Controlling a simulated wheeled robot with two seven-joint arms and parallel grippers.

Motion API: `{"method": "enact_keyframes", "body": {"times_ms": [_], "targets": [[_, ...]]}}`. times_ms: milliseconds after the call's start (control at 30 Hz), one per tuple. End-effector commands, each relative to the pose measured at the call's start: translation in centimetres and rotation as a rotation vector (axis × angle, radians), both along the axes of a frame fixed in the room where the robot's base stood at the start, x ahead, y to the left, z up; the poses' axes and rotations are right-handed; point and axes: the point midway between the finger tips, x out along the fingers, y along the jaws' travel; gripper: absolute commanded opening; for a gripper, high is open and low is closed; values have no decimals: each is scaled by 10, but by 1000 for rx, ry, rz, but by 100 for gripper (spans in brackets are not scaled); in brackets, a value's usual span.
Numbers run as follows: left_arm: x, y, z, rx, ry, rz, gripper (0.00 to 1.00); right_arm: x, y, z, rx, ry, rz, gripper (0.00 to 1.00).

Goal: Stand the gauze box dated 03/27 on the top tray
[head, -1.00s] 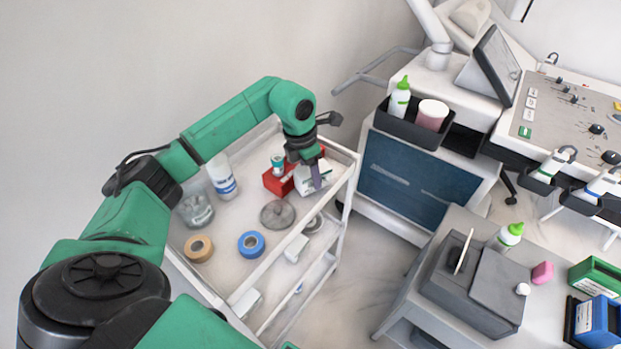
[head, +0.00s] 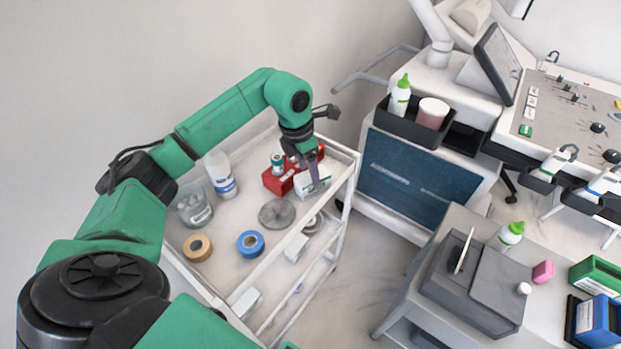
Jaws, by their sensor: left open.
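A white box with a green mark (head: 308,188) is on the top tray (head: 229,262) of the white trolley, near its right edge. It looks like a gauze box, but its date is too small to read. My left gripper (head: 317,178) is open, pointing down at this box, with one finger seen in front of it. The gripper hides part of the box, so I cannot tell whether the fingers touch it. My right gripper is not in view.
A red box (head: 275,184) stands just left of the white box. A clear bottle (head: 221,176), glass jar (head: 195,208), tan tape roll (head: 197,248), blue tape roll (head: 250,244) and round lid (head: 277,214) share the tray. Lower shelves hold small white boxes.

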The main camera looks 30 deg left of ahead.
Motion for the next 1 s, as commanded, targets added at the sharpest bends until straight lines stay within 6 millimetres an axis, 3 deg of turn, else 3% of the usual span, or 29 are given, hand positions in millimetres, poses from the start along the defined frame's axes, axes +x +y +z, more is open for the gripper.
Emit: {"method": "enact_keyframes", "body": {"times_ms": [100,300,1000], "targets": [[-4,3,33,1,-6,0,68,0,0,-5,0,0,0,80],[-11,7,73,0,-2,0,68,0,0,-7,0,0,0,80],[-12,7,79,1,1,-1,68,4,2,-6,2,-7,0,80]]}}
